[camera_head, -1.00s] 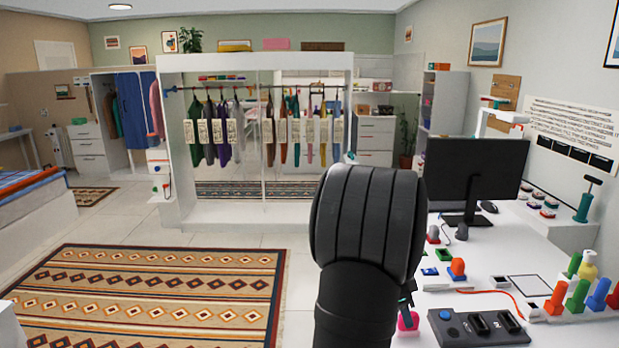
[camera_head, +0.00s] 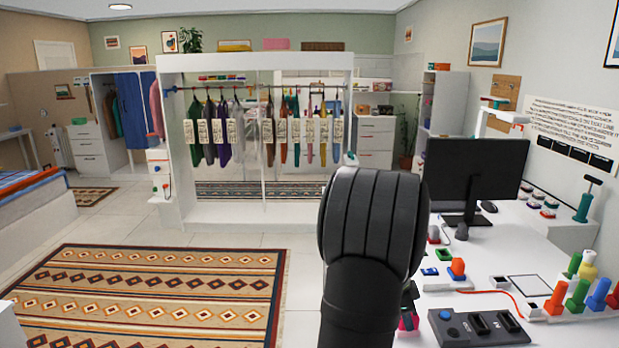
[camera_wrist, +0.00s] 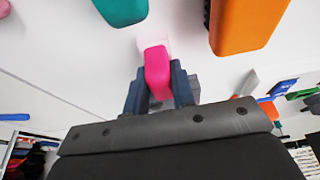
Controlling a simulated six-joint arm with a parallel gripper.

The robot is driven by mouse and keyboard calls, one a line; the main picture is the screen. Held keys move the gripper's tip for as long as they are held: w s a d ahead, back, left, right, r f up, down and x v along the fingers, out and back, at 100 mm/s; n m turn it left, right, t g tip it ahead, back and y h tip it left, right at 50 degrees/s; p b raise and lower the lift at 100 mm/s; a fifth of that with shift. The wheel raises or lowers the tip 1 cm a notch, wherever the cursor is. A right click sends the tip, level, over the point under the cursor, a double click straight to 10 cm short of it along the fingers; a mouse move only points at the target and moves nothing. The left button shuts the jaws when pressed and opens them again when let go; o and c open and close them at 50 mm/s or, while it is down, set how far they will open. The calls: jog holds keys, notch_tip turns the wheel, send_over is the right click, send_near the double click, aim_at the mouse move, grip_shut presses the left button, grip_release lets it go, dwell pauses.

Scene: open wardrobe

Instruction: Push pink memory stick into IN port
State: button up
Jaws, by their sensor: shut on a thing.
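The pink memory stick (camera_wrist: 157,72) is between the fingers of my gripper (camera_wrist: 158,90) in the wrist view, with a paler pink part at its far end. My gripper is shut on it over the white desk. In the head view only a bit of pink (camera_head: 408,322) shows beside my black arm, which hides most of the gripper. A dark grey port box (camera_head: 462,332) with a blue round button and two black slots lies on the desk to the right of the stick, apart from it. The slot labels are too small to read surely.
Several coloured upright sticks (camera_head: 578,297) stand at the desk's right. A red-orange piece (camera_head: 457,268) on a blue base and a monitor (camera_head: 475,175) stand farther back. Teal (camera_wrist: 120,8) and orange (camera_wrist: 243,22) blocks are close by in the wrist view.

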grip_shut()
jog(key=shift+r, duration=1.35)
dwell(0.8)
jog(key=shift+r, duration=1.85)
jog(key=w+a+f+n+t+y, duration=0.1)
jog(key=w+a+n+t+y, duration=0.15)
jog(key=w+a+n, duration=0.85)
jog(key=s+a+f+n, duration=0.2)
jog(key=a+f+n, duration=0.1)
jog(key=a+f, duration=0.3)
jog(key=s+a+f+n+t+y, duration=0.1)
jog(key=s+a+f+n, duration=0.2)
jog(key=a+f, duration=0.4)
jog(key=shift+f+n, duration=0.5)
jog(key=shift+f, duration=0.3)
